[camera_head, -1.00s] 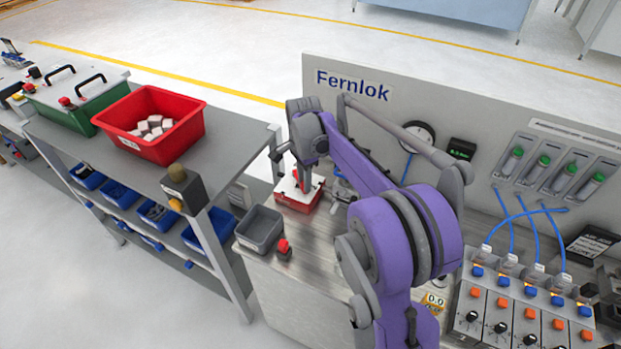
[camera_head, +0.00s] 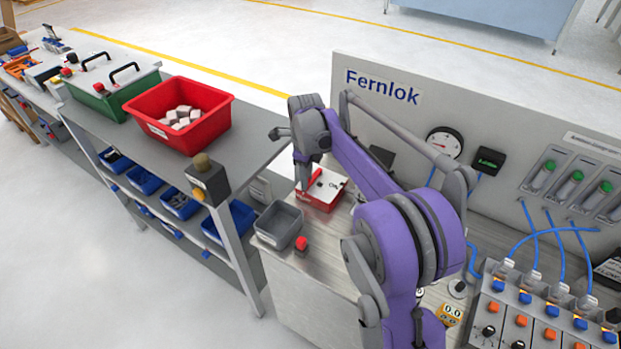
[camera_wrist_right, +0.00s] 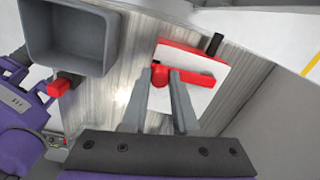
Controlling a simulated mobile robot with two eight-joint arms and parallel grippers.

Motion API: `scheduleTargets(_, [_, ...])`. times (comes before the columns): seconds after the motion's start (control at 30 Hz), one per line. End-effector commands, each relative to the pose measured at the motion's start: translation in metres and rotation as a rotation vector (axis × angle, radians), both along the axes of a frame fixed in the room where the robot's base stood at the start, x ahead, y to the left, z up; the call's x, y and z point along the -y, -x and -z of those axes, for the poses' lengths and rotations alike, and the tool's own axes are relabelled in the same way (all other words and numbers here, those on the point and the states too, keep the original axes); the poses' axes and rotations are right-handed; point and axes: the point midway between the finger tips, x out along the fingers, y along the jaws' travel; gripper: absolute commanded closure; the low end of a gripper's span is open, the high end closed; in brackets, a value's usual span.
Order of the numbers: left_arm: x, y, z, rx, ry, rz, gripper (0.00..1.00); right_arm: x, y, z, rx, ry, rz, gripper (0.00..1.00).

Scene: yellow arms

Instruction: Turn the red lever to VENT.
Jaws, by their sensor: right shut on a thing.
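The red lever (camera_head: 315,178) sits on the white top of a small red box (camera_head: 322,200) on the metal bench. In the right wrist view the lever (camera_wrist_right: 196,78) has a round red hub and a bar pointing right across the white plate. My right gripper (camera_wrist_right: 163,76) is shut on the lever close to its hub. In the head view my right gripper (camera_head: 303,184) reaches down onto the box and partly hides the lever. No VENT marking is readable on the plate. My left gripper is not in view.
A grey bin (camera_head: 280,224) and a red button (camera_head: 301,243) stand left of the box. A panel with a gauge (camera_head: 444,142) rises behind, with blue hoses and a valve block (camera_head: 540,310) at right. A red crate (camera_head: 205,128) stands on the left bench.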

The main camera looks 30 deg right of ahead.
Motion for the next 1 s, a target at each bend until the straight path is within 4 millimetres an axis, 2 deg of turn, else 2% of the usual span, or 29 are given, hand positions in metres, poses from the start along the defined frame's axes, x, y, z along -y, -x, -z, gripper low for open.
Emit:
scheduleTargets(0.67, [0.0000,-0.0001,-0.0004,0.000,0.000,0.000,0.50,-0.0020,-0.0045,-0.0004,0.002,0.000,0.059,1.00])
scheduleTargets(0.7, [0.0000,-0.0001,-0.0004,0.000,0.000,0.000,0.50,-0.0020,-0.0045,-0.0005,0.002,0.000,0.059,0.67])
scheduleTargets(0.8, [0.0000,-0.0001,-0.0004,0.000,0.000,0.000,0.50,-0.0020,-0.0044,-0.0004,0.002,0.000,0.059,0.49])
scheduleTargets(0.87, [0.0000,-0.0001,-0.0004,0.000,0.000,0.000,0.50,-0.0020,-0.0043,-0.0003,0.002,0.000,0.059,0.42])
scheduleTargets(1.0, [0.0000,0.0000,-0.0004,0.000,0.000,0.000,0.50,-0.0019,-0.0041,-0.0001,0.001,0.001,0.059,0.42])
